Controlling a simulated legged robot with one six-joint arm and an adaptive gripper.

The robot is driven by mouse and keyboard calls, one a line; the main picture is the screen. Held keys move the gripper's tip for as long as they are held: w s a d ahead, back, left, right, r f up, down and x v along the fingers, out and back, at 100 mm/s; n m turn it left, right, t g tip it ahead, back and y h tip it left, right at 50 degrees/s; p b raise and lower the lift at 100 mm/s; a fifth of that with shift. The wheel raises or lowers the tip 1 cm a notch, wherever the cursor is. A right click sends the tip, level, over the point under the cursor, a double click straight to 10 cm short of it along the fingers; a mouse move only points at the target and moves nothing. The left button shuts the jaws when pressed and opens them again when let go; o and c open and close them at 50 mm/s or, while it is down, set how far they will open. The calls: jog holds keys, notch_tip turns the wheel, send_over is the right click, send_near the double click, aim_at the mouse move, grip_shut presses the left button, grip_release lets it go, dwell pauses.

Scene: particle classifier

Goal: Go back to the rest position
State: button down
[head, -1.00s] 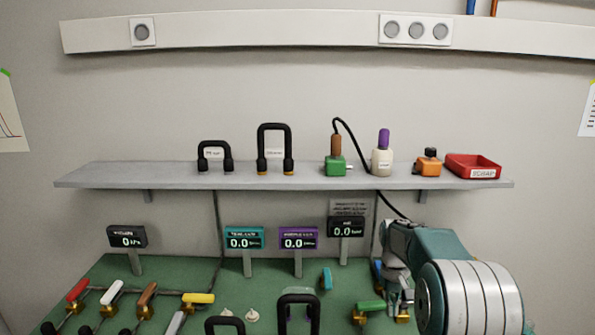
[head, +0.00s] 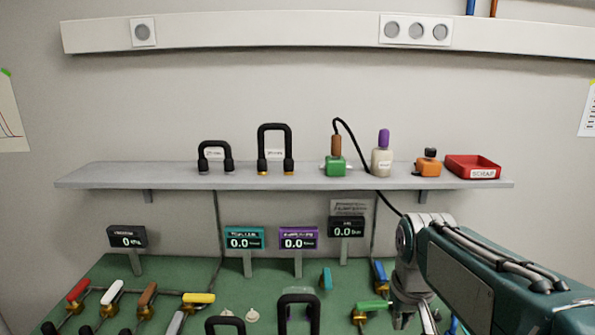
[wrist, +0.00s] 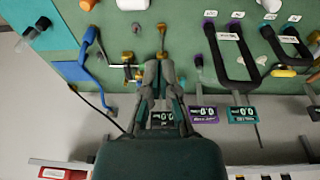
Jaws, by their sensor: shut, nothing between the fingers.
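My gripper (head: 416,318) hangs at the lower right in the head view, in front of the right part of the green bench panel. In the wrist view my gripper (wrist: 161,64) has its fingers together with nothing between them. Beyond the fingertips are a brass valve (wrist: 128,58) and the green panel (wrist: 150,20). A blue handle (wrist: 88,50) lies to the left of the fingers, apart from them. My arm reaches in from the right edge of the head view and hides part of the panel's right side.
A grey shelf (head: 120,178) carries black U-shaped pipes (head: 274,150), a green valve piece (head: 336,165), a white bottle (head: 382,161) and a red scrap tray (head: 472,163). Displays (head: 298,238) stand on posts along the panel's back. Coloured valve handles (head: 112,289) stand at left.

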jog(key=s+a+f+t, duration=0.1)
jog(key=s+a+t, duration=0.1)
jog(key=s, duration=1.2)
jog(key=shift+a+f+t, duration=0.15)
jog(key=shift+t, duration=0.55)
